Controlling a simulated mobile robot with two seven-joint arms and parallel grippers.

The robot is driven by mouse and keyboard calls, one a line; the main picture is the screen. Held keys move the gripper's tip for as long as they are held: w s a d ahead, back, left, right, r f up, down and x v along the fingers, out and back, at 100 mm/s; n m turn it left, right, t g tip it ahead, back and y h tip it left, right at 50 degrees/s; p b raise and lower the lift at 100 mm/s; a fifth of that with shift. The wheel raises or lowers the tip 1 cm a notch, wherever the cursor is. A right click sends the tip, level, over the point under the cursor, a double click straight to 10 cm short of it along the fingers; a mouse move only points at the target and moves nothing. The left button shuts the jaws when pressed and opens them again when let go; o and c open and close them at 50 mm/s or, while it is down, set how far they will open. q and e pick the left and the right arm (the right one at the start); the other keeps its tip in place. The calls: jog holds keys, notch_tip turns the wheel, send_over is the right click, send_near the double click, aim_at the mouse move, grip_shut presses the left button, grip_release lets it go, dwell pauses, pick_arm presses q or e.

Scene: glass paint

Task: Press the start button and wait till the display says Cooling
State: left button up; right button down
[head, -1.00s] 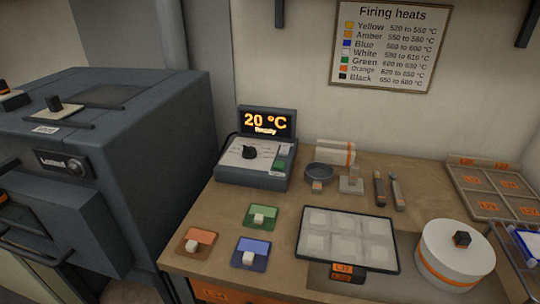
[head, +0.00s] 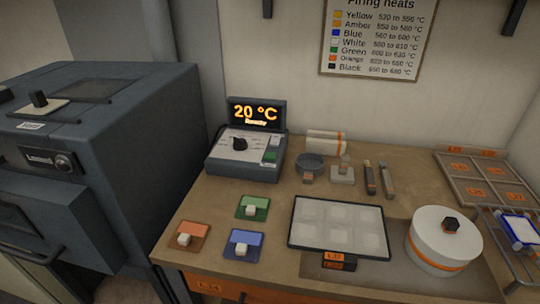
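The controller (head: 243,168) stands at the back left of the bench, with a black dial (head: 239,144) on its sloped face. Its display (head: 256,114) reads 20 °C in orange, with a smaller word below that looks like "Ready" but is blurred. A green button (head: 270,156), which I take for the start button, sits at the right of the face below a pale key. The grey kiln (head: 120,130) stands left of the bench, its front panel in place. Neither of my grippers shows in the head view.
On the bench (head: 200,192) are green, orange and blue cards with white knobs, a tray of pale squares (head: 340,226), a white lidded pot (head: 443,240), a dark bowl (head: 310,165) and small tools. A rack (head: 485,178) stands at right. The Firing heats sign (head: 385,40) hangs above.

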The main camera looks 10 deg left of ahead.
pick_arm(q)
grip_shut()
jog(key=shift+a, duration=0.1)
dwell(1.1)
